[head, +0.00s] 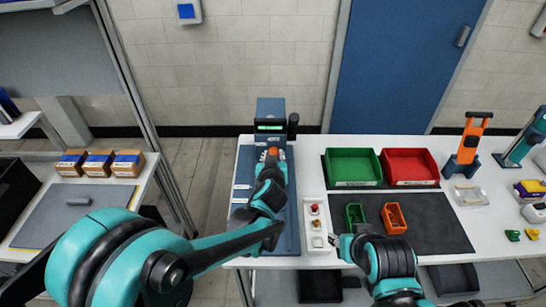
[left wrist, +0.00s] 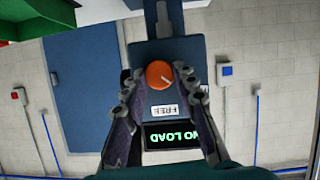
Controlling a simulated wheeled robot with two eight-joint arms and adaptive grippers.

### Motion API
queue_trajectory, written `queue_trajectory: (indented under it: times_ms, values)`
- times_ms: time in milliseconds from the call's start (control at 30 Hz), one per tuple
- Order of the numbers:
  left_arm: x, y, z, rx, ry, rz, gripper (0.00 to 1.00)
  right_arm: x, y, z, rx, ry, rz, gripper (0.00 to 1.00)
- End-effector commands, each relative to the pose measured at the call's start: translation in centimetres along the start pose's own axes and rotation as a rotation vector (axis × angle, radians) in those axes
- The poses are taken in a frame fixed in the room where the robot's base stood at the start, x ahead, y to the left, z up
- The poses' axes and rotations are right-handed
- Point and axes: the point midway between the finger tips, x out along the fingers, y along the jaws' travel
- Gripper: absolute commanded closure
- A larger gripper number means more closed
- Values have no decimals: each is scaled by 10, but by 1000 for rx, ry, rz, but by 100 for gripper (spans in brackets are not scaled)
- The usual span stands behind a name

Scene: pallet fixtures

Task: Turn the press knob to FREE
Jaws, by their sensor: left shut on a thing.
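The press (head: 270,108) stands at the back left of the white table, with a small lit green display. Its orange knob (head: 272,152) is at the tip of my left gripper (head: 271,158). In the left wrist view the orange knob (left wrist: 159,75) sits between the two fingers, and the left gripper (left wrist: 157,80) is shut on it. A white mark on the knob points to the lower right. An upside-down FREE label (left wrist: 163,110) is below it, above a display (left wrist: 172,134) reading NO LOAD. My right gripper (head: 343,243) is low, beside the white control box; its fingers are unclear.
The white control box (head: 318,242) has a red button. Green (head: 353,167) and red (head: 409,166) bins stand behind a dark mat (head: 436,235), with small green and orange bins on it. An orange-handled device (head: 468,145) stands at the right.

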Motion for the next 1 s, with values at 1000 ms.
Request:
queue_trajectory:
  times_ms: [1000]
  values:
    - [2,7,4,752,1,-311,100,30,0,21,0,0,0,59]
